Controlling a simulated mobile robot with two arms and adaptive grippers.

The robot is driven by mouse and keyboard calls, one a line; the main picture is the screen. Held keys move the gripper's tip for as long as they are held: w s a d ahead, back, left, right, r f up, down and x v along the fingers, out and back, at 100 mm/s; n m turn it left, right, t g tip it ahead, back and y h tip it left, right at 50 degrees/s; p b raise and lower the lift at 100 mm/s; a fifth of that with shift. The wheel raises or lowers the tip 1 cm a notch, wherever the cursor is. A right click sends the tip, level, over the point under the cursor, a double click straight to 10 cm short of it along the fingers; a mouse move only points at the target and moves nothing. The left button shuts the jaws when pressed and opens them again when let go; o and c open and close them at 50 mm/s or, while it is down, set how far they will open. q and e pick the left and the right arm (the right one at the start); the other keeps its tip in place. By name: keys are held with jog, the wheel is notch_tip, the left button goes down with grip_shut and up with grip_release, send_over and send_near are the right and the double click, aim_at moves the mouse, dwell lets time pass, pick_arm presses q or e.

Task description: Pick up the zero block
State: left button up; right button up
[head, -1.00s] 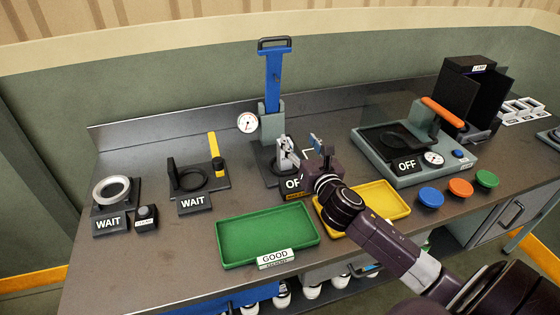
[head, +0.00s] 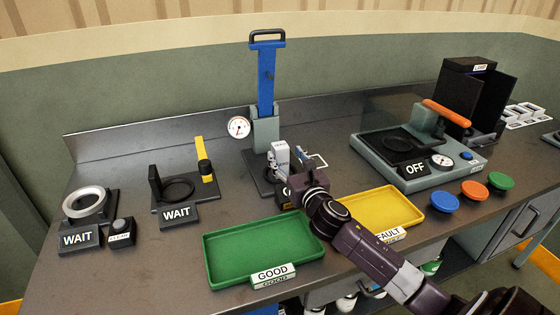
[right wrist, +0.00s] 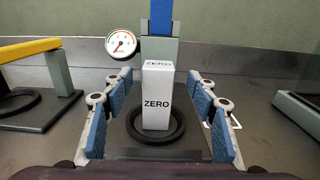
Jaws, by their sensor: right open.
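The zero block, a white upright block lettered ZERO (right wrist: 157,98), stands inside a black ring on the base of the blue-handled press in the right wrist view. My right gripper (right wrist: 158,112) is open, with its blue-padded fingers on either side of the block's line and gaps showing on both sides. In the head view the right gripper (head: 295,163) is at the foot of the press (head: 266,85). It partly hides the block (head: 281,152) and the press's sign. My left gripper is not in view.
A green GOOD tray (head: 225,272) and a yellow FAULT tray (head: 390,203) lie in front of the press. Fixtures with WAIT signs (head: 177,213) stand at left. A grey OFF machine (head: 375,165) and several coloured buttons (head: 474,190) are at right. A dial gauge (head: 238,127) is beside the press.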

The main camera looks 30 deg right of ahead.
aim_at(283, 152)
jog(key=shift+p+x, duration=0.4)
jog(key=shift+x, duration=2.1)
jog(key=shift+f, duration=0.1)
jog(key=shift+c, duration=0.3)
grip_shut()
